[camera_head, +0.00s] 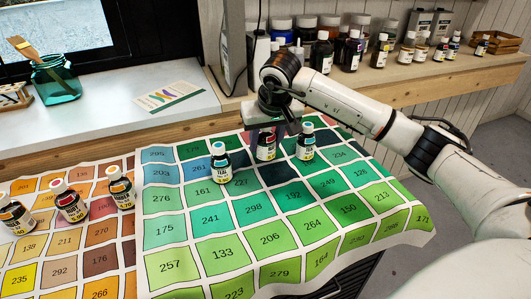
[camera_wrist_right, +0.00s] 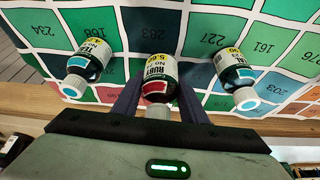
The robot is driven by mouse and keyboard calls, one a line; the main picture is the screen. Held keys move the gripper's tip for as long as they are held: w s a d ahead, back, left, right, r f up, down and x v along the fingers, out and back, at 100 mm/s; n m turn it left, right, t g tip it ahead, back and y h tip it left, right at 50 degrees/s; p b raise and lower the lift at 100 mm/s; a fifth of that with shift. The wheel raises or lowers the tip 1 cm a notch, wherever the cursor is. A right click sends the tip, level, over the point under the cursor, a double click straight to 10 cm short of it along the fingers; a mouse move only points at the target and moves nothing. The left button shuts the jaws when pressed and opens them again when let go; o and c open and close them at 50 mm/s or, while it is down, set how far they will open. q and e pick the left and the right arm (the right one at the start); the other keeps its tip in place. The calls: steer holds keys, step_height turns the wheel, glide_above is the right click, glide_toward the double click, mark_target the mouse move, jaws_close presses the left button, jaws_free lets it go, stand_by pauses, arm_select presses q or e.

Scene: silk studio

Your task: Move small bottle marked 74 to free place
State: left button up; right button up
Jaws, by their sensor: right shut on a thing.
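A small bottle with a red and yellow label reading RUBY (camera_head: 266,151) stands upright on the green part of the colour chart, towards its back edge. Its number is too small to read surely. My right gripper (camera_head: 267,138) comes down over it and is shut on it, one finger on each side. In the right wrist view the ruby bottle (camera_wrist_right: 156,68) sits between the two fingers of my right gripper (camera_wrist_right: 157,98), its white cap towards the palm. The square under it is mostly hidden. My left gripper is not in view.
Teal-labelled bottles stand close by: one (camera_head: 306,143) just right, one (camera_head: 221,163) further left. Several warm-coloured bottles (camera_head: 122,189) stand on the orange chart (camera_head: 62,268). Green squares (camera_head: 206,241) in front are bare. A wooden shelf (camera_head: 405,82) with paint bottles is behind.

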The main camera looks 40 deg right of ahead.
mark_target(265, 152)
step_height(265, 152, down, 3)
steer(key=shift+f, duration=0.2)
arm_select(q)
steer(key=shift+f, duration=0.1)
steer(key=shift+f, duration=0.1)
arm_select(e)
steer(key=shift+f, duration=0.15)
steer(key=o, duration=0.9)
steer(key=shift+o, duration=1)
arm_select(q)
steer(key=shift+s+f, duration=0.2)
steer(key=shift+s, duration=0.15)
